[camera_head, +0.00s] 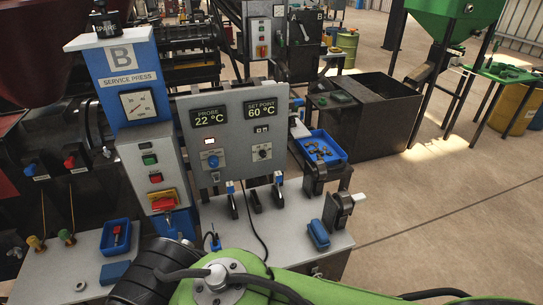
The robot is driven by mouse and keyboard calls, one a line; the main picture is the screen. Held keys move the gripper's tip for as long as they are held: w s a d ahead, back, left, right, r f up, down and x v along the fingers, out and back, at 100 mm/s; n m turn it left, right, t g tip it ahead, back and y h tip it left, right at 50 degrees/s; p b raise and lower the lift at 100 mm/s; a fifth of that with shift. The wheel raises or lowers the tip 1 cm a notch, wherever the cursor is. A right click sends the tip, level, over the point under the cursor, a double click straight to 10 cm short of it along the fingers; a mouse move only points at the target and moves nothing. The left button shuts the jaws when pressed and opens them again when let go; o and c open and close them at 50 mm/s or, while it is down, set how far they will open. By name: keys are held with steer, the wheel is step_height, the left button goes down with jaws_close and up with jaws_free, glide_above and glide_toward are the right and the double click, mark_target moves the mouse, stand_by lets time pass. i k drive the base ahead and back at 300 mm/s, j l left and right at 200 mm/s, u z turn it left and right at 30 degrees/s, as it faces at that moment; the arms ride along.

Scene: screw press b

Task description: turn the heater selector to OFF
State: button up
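The grey control panel (237,113) stands near the middle, right of the blue service press column. It shows a probe reading of 22 °C and a set point of 60 °C. A black rotary knob (263,154) with a pale mark sits on a light plate at the lower right. A blue round control (213,162) sits at the lower left under a lit white-red lamp (210,141). The labels by these controls are too small to read, so I cannot tell which is the heater selector. My green arm crosses the bottom edge; my gripper is not in view.
The pale bench (285,245) below the panel carries several black clamps or levers and a hanging black cable. A blue bin (319,147) stands to the right. The press column (127,88) has buttons and a red-yellow switch (163,200). Open floor lies at right.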

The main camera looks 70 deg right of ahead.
mark_target(213, 161)
steer(key=z, duration=1.9)
steer(key=k+j+u, duration=0.1)
steer(key=j+u, duration=0.2)
steer(key=j, duration=0.25)
steer(key=j+u, duration=0.35)
steer(key=j, duration=0.2)
steer(key=i+l, duration=0.2)
steer(key=i, duration=0.2)
